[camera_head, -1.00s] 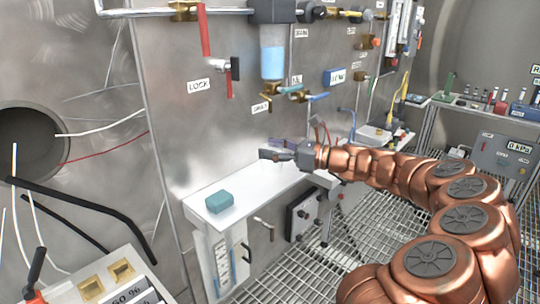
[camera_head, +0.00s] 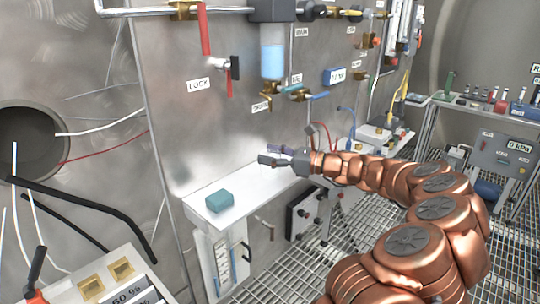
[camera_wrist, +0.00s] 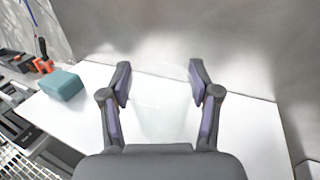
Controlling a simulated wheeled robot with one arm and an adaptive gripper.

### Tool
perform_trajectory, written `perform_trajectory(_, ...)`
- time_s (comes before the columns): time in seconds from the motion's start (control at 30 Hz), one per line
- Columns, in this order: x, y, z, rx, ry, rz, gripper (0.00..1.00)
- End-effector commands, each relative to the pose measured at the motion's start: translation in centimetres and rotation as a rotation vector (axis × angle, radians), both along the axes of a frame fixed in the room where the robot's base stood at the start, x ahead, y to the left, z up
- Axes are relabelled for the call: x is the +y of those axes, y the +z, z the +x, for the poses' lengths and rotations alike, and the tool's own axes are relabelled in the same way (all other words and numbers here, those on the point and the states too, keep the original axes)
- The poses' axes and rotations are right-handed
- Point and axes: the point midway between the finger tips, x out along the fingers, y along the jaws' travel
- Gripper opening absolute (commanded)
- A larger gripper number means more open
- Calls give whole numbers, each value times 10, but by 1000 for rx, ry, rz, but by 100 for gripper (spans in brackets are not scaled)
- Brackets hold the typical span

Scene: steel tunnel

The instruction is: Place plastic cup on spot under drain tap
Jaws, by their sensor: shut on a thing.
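The plastic cup (camera_wrist: 160,108) is clear and pale, and stands between my gripper's two fingers in the wrist view. My gripper (camera_wrist: 160,82) is shut on it, one finger on each side. In the head view my gripper (camera_head: 270,155) is over the back part of the white shelf; the cup is hard to make out there. Brass taps (camera_head: 268,99) are on the wall below a clear vessel with blue liquid (camera_head: 272,62), above my gripper; their small labels are blurred. I cannot tell whether the cup touches the shelf.
A teal block (camera_head: 219,202) lies on the left part of the white shelf (camera_head: 245,187), and also shows in the wrist view (camera_wrist: 62,84). The steel wall stands behind the shelf. A red lever (camera_head: 229,80) is on the wall at left.

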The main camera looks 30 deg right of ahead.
Motion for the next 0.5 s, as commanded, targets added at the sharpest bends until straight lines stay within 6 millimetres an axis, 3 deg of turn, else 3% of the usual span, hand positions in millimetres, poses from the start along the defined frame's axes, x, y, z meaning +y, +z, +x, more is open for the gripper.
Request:
perform_trajectory(0.1,0,-3,0,0,0,0,28)
perform_trajectory(0.13,0,-3,0,1,0,-1,63)
perform_trajectory(0.37,0,-3,0,1,0,-1,87)
perform_trajectory(0.5,0,-3,0,1,0,-1,87)
